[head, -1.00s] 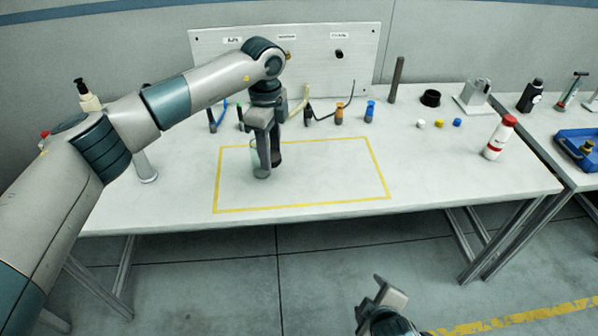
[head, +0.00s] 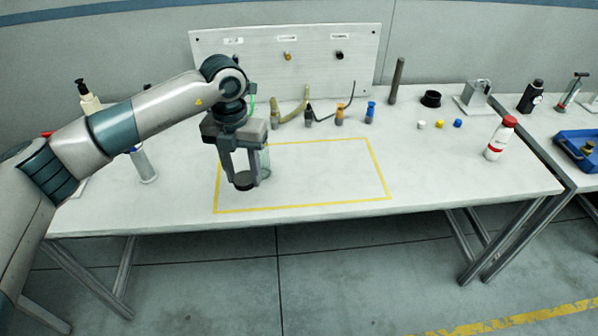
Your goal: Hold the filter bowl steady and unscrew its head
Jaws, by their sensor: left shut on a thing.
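My left gripper (head: 242,176) points down over the left part of the yellow-outlined area. Its fingers are shut on a dark round piece, which looks like the filter head (head: 245,181). A clear, greenish bowl (head: 265,160) shows just right of and behind the fingers. The near finger partly covers the bowl, so I cannot tell whether the head and bowl touch. My right gripper is out of view.
A yellow outline (head: 300,206) marks a mostly clear area on the white table. Several small fittings (head: 340,113) stand behind it under an upright panel (head: 300,60). A red-capped white bottle (head: 499,138) stands at the right.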

